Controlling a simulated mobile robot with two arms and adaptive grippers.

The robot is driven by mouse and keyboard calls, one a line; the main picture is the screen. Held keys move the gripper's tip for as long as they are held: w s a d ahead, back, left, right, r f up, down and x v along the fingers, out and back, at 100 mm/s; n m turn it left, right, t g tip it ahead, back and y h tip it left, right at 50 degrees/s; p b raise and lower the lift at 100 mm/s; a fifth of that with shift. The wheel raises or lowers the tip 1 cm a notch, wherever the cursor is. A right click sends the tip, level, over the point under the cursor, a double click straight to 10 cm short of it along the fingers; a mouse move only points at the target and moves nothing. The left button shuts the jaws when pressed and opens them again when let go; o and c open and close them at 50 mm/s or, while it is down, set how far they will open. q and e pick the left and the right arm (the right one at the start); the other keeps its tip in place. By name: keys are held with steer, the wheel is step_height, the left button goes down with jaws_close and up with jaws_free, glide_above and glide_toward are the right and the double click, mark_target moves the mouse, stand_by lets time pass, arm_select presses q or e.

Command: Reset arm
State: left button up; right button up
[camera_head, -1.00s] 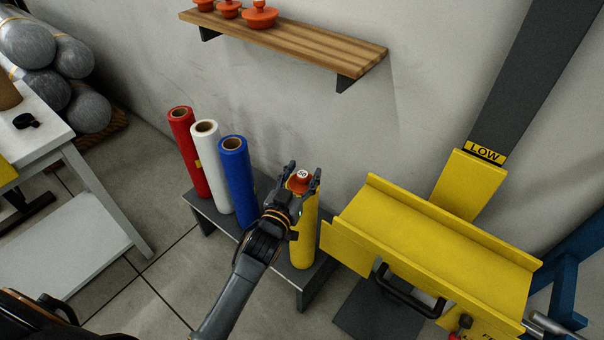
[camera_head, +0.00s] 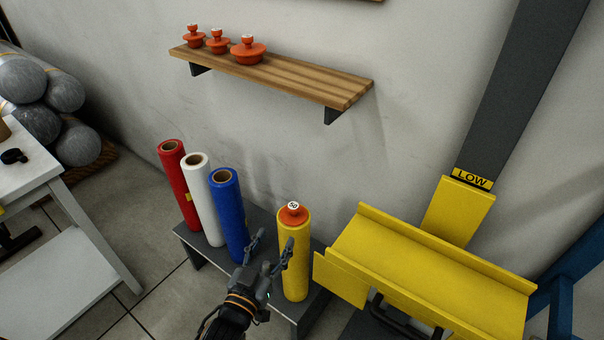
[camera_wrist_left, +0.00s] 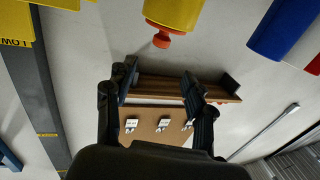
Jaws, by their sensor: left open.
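My left gripper (camera_head: 270,256) is open and empty, just in front of and to the left of the yellow roll in the head view. The yellow roll (camera_head: 294,258) stands upright on a low dark bench, with an orange knobbed plug (camera_head: 293,213) in its top. The roll and plug also show at the top of the left wrist view (camera_wrist_left: 176,12), beyond the open fingers (camera_wrist_left: 160,95) and apart from them. The right gripper is not in view.
Red (camera_head: 178,185), white (camera_head: 203,200) and blue (camera_head: 229,215) rolls stand left on the bench (camera_head: 262,222). A wooden shelf (camera_head: 310,82) holds three orange plugs (camera_head: 248,50). A yellow machine tray (camera_head: 425,265) stands right. A white table (camera_head: 95,255) is left.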

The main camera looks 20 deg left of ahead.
arm_select(q)
steer(key=s+f+g+p, duration=0.1)
steer(key=s+f+g, duration=0.25)
steer(key=f, duration=0.65)
steer(key=s+f+g+p, duration=0.25)
steer(key=s+f, duration=0.25)
steer(key=f, duration=0.5)
steer(key=s+f+g+p, duration=0.1)
steer(key=s+f+g, duration=0.25)
steer(key=f, duration=0.75)
steer(key=s+a+f+g, duration=0.1)
steer(key=s+f, duration=0.3)
steer(key=s, duration=0.5)
steer(key=s+a+f+m+g+y+p, duration=0.1)
steer(key=s+f+g, duration=0.3)
steer(key=s, duration=0.5)
steer(key=s+a+f+g+p, duration=0.1)
steer(key=s+a+f+g, duration=0.1)
steer(key=s, duration=0.7)
step_height(320, 180, down, 3)
steer(key=shift+a+r+y, duration=0.15)
steer(key=shift+a+y, duration=0.15)
steer(key=shift+a, duration=0.35)
